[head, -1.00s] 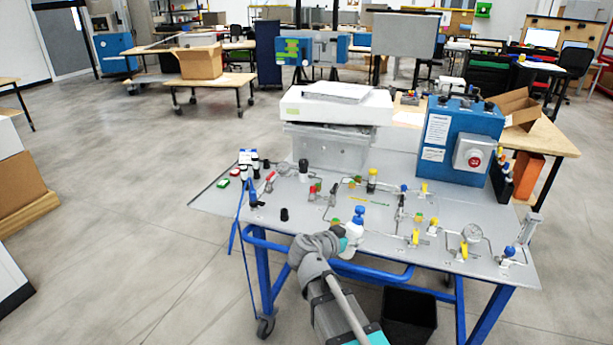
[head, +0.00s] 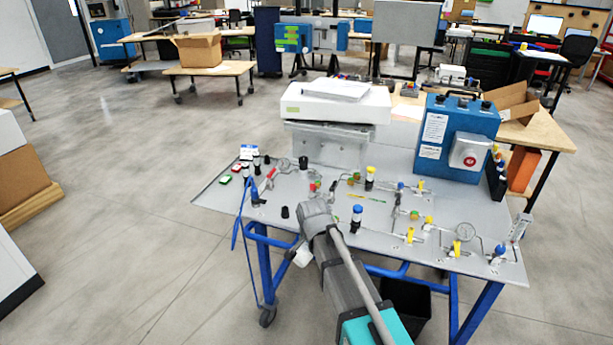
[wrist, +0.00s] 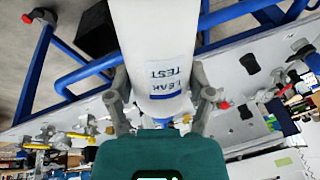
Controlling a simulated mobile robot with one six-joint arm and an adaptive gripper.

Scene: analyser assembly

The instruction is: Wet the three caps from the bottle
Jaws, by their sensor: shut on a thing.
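A white bottle (wrist: 158,30) labelled "LEAK TEST" fills the middle of the wrist view. My gripper (wrist: 163,100) is shut on it, one finger on each side. In the head view, a white part of the bottle (head: 303,255) shows left of my arm, by the front edge of the bench; my gripper is mostly hidden there. I cannot tell for sure which pieces are the three caps. A small black cap-like piece (head: 284,212) stands on the panel, and a blue-topped piece (head: 357,218) and a yellow-topped piece (head: 370,178) stand farther right. The bottle is apart from them.
A blue box (head: 455,140) with a red button and a white device (head: 335,105) stand at the back. A blue frame rail (head: 385,272) runs below the front edge.

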